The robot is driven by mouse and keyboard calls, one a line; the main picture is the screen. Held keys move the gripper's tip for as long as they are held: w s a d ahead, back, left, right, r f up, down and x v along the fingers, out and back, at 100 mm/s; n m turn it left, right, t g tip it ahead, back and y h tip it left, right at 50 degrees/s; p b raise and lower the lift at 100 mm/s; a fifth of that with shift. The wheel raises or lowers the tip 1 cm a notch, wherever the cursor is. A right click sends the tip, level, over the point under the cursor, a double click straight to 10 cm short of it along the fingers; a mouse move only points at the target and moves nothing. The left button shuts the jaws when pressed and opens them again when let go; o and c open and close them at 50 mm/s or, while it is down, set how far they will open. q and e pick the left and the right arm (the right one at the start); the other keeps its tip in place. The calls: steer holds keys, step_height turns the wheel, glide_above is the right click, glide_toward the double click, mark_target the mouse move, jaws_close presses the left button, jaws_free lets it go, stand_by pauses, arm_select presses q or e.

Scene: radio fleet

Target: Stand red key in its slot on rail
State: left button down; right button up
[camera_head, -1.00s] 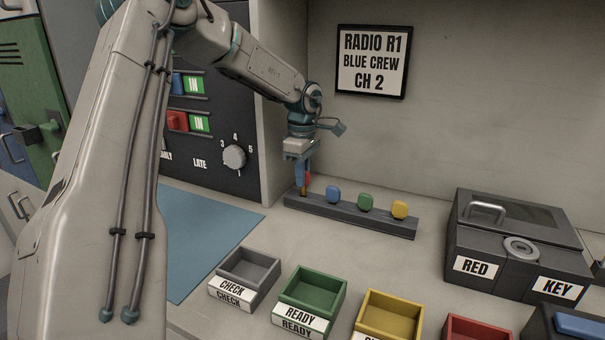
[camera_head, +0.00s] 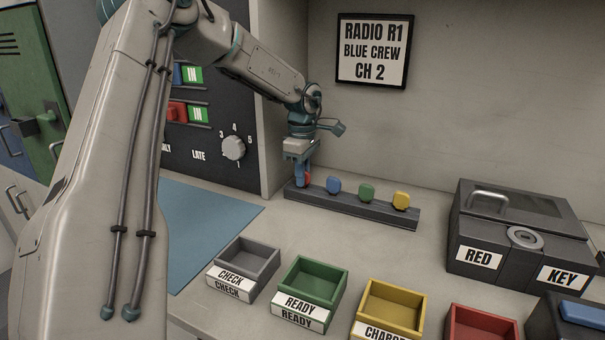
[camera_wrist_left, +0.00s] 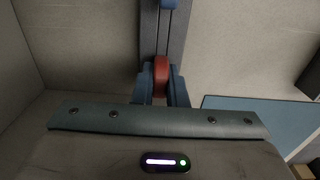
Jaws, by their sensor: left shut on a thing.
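The dark rail (camera_head: 362,209) lies on the counter by the back wall. The blue key (camera_head: 333,185), green key (camera_head: 366,192) and yellow key (camera_head: 401,201) stand upright along it. My left gripper (camera_head: 303,182) is low over the rail's left end, shut on the red key (camera_head: 308,179). In the left wrist view the red key (camera_wrist_left: 161,72) sits between the fingers, over the rail (camera_wrist_left: 177,38). Its shank is hidden, so how deep it sits in the slot cannot be seen. My right gripper is not in view.
Grey (camera_head: 262,257), green (camera_head: 335,280), yellow (camera_head: 412,302) and red (camera_head: 465,318) trays line the counter front. A dark RED KEY box (camera_head: 482,232) stands right. A blue mat (camera_head: 205,225) lies left, below the dial panel (camera_head: 205,140).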

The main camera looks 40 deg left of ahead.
arm_select(q)
steer(key=c, duration=1.4)
jaws_free()
steer(key=shift+r, duration=0.45)
step_height(320, 180, up, 5)
steer(key=shift+r, duration=0.1)
step_height(320, 180, up, 4)
steer(key=shift+f+p, duration=0.2)
steer(key=shift+p, duration=0.75)
steer(key=shift+r+p, duration=0.55)
steer(key=shift+p, duration=0.1)
